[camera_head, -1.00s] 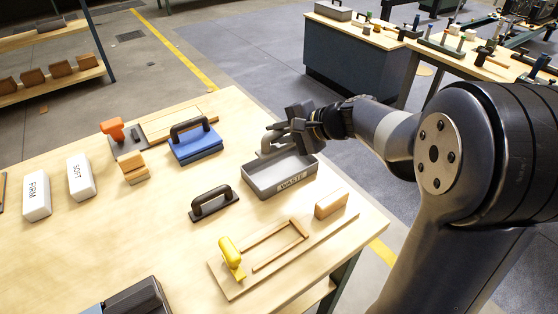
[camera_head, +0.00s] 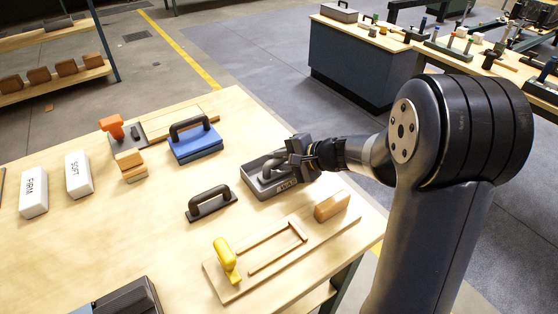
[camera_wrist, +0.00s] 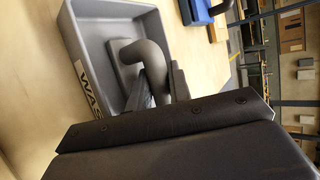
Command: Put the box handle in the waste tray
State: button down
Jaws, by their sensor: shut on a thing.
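The waste tray (camera_head: 262,190) is a grey, shallow, open box with a "WASTE" label, standing on the wooden table. It also shows in the wrist view (camera_wrist: 90,45). The box handle (camera_head: 272,168) is a grey curved handle on a flat base; in the wrist view (camera_wrist: 150,58) its base is inside the tray's walls. My gripper (camera_head: 290,160) is over the tray's right side, shut on the box handle. In the wrist view my gripper's dark body hides the lower part of the tray and some of the handle. I cannot tell whether the base touches the tray floor.
A dark handled float (camera_head: 210,203) lies just left of the tray. A blue block with a dark handle (camera_head: 195,142) stands behind it. A board with a yellow-handled tool (camera_head: 226,258) and a wooden block (camera_head: 331,206) is in front. Bare table lies at left centre.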

jog(key=shift+f, duration=0.1)
jog(key=c, duration=1.3)
grip_release()
jog(key=shift+r, duration=0.2)
jog(key=v, duration=1.2)
